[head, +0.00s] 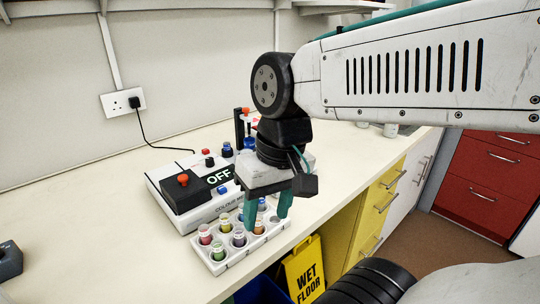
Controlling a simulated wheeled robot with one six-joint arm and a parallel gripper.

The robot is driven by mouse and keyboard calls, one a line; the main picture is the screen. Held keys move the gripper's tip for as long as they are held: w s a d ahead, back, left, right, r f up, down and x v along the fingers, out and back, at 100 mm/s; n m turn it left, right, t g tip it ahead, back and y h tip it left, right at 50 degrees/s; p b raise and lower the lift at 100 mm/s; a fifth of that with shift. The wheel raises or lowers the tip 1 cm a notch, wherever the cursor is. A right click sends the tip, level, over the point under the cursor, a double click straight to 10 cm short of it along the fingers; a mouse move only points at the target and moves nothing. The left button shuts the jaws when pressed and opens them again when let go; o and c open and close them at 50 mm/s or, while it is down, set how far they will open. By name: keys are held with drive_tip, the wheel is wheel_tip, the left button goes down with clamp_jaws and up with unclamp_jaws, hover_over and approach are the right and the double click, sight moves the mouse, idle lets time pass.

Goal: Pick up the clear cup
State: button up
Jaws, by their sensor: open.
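A white rack (236,262) stands near the front edge of the bench and holds several small cups with coloured contents, among them a red cup (205,235), a green cup (218,252), a purple cup (239,237) and an orange cup (259,225). I cannot pick out a clear cup for certain; the far part of the rack is partly hidden by my gripper. My gripper (267,215) points down over the rack's right end, with its teal fingers apart. One finger is in front of the cups, the other at the rack's right end. I see nothing held between them.
A white colour device (200,208) marked OFF, with coloured knobs, stands directly behind the rack. Its cable runs to a wall socket (122,102). A yellow wet-floor sign (303,269) stands below the bench's front edge.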

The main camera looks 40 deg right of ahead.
drive_tip(key=w+f+m+t+y, duration=0.25)
drive_tip(key=w+m+y, duration=0.45)
drive_tip(key=w+m, duration=0.7)
drive_tip(key=w+d+f+m+t+h, duration=0.1)
drive_tip(key=w+d+f+m+t, duration=0.1)
drive_tip(key=d+m, duration=0.4)
drive_tip(key=w+d+f+m+t+h, duration=0.2)
drive_tip(key=w+d+m+t, duration=0.2)
drive_tip(key=d, duration=0.5)
drive_tip(key=w+d+f+m+t+h, duration=0.1)
drive_tip(key=w+d+m+t+h, duration=0.1)
drive_tip(key=w+d+m, duration=0.5)
drive_tip(key=shift+w+d+f+m+t, duration=0.15)
drive_tip(key=shift+d+f+m+t, duration=0.25)
drive_tip(key=shift+m+t, duration=0.3)
drive_tip(key=x, duration=0.6)
drive_tip(key=shift+w+a+f, duration=0.15)
drive_tip(key=shift+a+f, duration=0.05)
drive_tip(key=shift+a, duration=0.05)
drive_tip(key=shift+w+a+f, duration=0.1)
drive_tip(key=shift+w+f, duration=0.05)
drive_tip(key=shift+w, duration=0.25)
drive_tip(key=c, duration=0.8)
